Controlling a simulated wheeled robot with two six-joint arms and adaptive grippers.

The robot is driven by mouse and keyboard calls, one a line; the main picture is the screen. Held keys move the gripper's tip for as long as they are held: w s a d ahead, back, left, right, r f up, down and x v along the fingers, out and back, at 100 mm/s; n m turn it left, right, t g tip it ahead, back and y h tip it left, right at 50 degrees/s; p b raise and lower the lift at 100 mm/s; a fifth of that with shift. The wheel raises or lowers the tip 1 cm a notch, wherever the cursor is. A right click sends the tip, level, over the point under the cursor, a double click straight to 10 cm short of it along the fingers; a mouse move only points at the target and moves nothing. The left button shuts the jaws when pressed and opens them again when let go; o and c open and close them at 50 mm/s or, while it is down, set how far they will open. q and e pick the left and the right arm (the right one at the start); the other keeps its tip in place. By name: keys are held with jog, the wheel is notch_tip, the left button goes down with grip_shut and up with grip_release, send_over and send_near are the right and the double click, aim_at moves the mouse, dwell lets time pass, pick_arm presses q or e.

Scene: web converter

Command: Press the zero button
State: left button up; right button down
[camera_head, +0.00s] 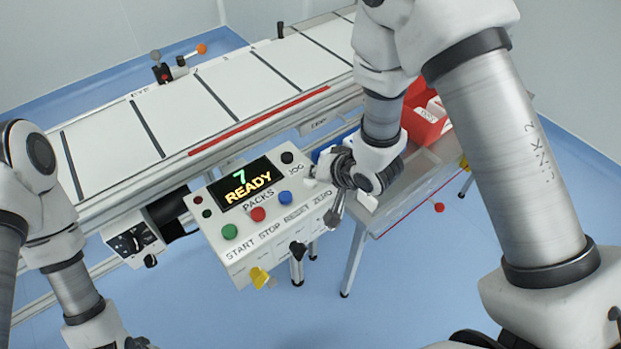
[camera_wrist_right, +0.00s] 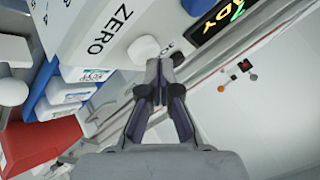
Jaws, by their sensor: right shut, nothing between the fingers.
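The control panel (camera_head: 250,245) is a light box with a lit display (camera_head: 246,184) reading 7 READY. Green START (camera_head: 229,231), red STOP (camera_head: 258,214) and blue RESET (camera_head: 285,198) buttons sit in a row. The ZERO label (camera_head: 322,193) is at the right end of that row; its button is mostly hidden by my right gripper (camera_head: 318,173) in the head view. In the right wrist view, a pale round zero button (camera_wrist_right: 143,49) shows beside the shut, empty fingertips (camera_wrist_right: 161,65). I cannot tell whether they touch it. My left gripper's fingers are outside the picture.
A black JOG button (camera_head: 287,157) sits above the row, close to my right gripper. The conveyor (camera_head: 190,105) runs behind the panel. A red bin (camera_head: 424,128) stands to the right, with a clear-topped table (camera_head: 410,180) in front. Open blue floor lies in front.

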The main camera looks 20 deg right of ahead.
jog(key=shift+f, duration=0.55)
dwell(0.6)
jog(key=shift+r+p, duration=0.85)
jog(key=shift+r, duration=0.2)
notch_tip(320, 180, up, 5)
jog(key=p, duration=0.5)
dwell(0.4)
